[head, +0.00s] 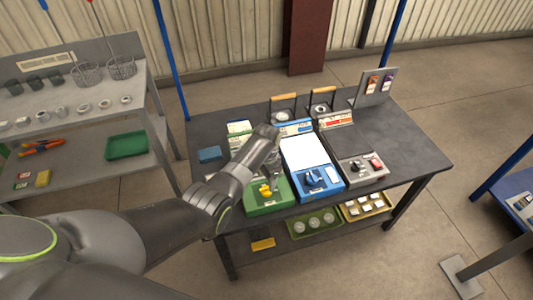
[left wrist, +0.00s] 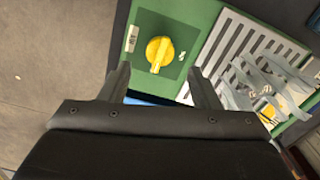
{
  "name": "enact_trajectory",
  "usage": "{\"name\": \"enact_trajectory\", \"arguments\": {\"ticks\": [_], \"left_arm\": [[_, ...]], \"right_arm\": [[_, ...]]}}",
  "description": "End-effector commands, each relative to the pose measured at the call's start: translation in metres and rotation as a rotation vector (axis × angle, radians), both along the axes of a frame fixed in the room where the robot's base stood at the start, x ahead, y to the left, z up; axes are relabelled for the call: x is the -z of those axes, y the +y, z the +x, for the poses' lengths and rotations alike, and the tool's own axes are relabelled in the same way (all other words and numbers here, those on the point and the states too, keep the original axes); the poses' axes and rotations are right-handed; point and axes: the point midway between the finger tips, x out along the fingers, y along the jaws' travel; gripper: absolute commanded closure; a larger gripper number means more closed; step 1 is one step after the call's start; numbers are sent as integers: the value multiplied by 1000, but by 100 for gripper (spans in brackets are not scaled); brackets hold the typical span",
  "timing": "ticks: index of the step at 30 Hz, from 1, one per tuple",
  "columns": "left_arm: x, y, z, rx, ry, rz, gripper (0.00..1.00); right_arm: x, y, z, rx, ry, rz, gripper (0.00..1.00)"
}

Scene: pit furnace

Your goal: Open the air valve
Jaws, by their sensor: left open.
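A yellow round knob (left wrist: 159,54) with a raised ridge is mounted on a green panel (left wrist: 203,15) in the left wrist view. In the head view the yellow knob (head: 266,190) sits at the front of the green unit (head: 287,197). A blue knob (head: 313,178) sits on the blue unit (head: 330,190) just right of it. I cannot read which knob is labelled air. My left gripper (left wrist: 155,84) is open and empty, its fingers to either side below the yellow knob in the picture, apart from it. My right gripper is not in view.
A grey control box (head: 362,168) with a red switch stands right of the blue unit on the dark table (head: 410,150). A slotted metal grate (left wrist: 245,50) lies beside the yellow knob. A shelf bench (head: 85,115) with cups and baskets stands at left.

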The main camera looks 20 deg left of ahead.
Motion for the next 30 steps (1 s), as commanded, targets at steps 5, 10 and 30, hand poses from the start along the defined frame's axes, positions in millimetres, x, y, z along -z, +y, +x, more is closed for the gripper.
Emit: {"name": "enact_trajectory", "arguments": {"ticks": [5,10,30], "left_arm": [[-31,0,1,0,-5,0,43],[-62,0,1,0,-5,0,43],[-112,0,0,0,-1,-1,43]], "right_arm": [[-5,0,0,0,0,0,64],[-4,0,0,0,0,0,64],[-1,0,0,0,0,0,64]]}}
